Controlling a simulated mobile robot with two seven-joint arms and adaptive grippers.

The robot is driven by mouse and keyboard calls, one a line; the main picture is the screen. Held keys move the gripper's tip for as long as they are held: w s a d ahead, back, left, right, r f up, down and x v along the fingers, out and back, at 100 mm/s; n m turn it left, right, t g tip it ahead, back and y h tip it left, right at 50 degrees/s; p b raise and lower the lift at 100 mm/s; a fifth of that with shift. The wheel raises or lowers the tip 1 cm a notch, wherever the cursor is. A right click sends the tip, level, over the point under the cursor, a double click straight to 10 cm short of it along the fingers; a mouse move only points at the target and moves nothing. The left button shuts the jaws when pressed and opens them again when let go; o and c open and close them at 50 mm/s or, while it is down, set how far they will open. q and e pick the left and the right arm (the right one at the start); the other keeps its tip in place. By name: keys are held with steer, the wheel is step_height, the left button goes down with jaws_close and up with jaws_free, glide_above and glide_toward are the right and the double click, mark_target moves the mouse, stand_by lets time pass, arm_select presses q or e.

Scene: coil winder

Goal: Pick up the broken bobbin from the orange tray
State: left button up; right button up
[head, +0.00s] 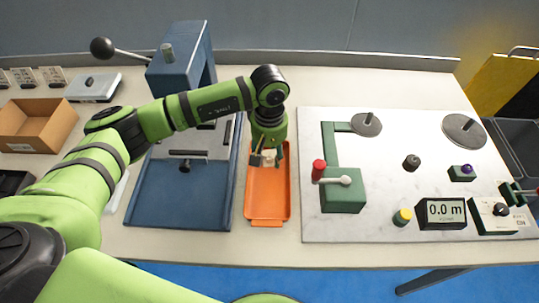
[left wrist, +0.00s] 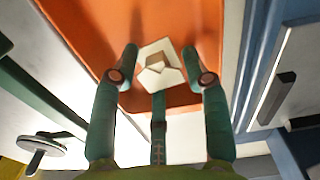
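The orange tray (head: 267,196) lies on the table between the blue press base and the white board. The broken bobbin (left wrist: 160,62) is a pale, angular piece with a tan block in its middle. It shows at the far end of the tray in the head view (head: 269,157), partly hidden by the fingers. My left gripper (head: 268,158) points down over that end. In the left wrist view its fingers (left wrist: 160,60) stand apart on both sides of the bobbin, with a third finger below. Whether the fingertips touch it is unclear. My right gripper is out of view.
A blue press (head: 182,62) with a ball-ended lever stands left of the tray. At right, the white board (head: 385,215) carries a green winder with a red knob (head: 319,169) and a display (head: 442,213). A cardboard box (head: 38,125) sits at far left.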

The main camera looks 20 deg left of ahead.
arm_select(q)
steer(key=c, duration=0.4)
steer(key=shift+r, duration=0.15)
steer(key=shift+c, duration=0.2)
